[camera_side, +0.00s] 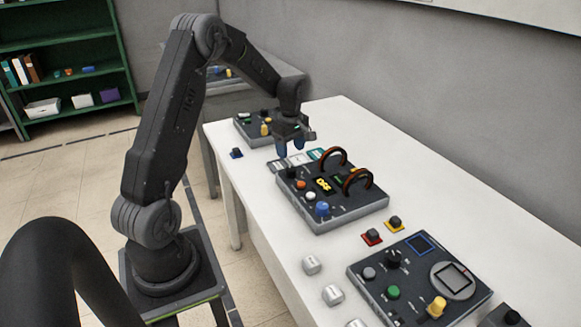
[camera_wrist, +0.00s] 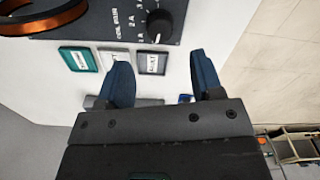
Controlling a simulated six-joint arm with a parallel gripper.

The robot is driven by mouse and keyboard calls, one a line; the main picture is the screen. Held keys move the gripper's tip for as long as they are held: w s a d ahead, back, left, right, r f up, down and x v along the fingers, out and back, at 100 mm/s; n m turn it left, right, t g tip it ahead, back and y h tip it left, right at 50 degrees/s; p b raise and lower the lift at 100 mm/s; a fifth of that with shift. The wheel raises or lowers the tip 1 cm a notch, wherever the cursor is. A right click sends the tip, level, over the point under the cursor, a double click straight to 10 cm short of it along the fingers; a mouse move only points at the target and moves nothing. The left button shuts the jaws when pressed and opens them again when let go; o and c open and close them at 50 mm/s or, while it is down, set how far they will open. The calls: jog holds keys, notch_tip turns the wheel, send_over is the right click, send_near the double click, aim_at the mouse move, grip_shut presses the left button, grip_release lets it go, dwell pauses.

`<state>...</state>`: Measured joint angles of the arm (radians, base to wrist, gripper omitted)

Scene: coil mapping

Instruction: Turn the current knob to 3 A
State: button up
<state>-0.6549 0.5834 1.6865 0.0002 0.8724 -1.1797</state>
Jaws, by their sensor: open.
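The black current knob (camera_wrist: 159,25) shows in the wrist view on the dark panel of the coil unit (camera_wrist: 100,24), beside the marks 1 A, 2 A and 3. A white mark shows on its lower side, but I cannot tell exactly which setting it points to. In the side view the coil unit (camera_side: 336,215) stands on the white table, with two copper coils (camera_side: 333,157) on top. My gripper (camera_side: 290,146) is open and empty, above the table at the unit's far end. In the wrist view my gripper's blue fingers (camera_wrist: 158,62) are apart, below the knob and not around it.
Flat tiles, one of them green (camera_wrist: 78,60), lie beside the unit. Another panel (camera_side: 418,285) with knobs stands nearer, and a smaller unit (camera_side: 258,130) stands behind.

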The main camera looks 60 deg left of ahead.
aim_at(291, 168)
notch_tip(291, 168, down, 7)
jog(key=shift+f, duration=0.1)
jog(key=shift+c, duration=0.2)
jog(key=c, duration=0.9)
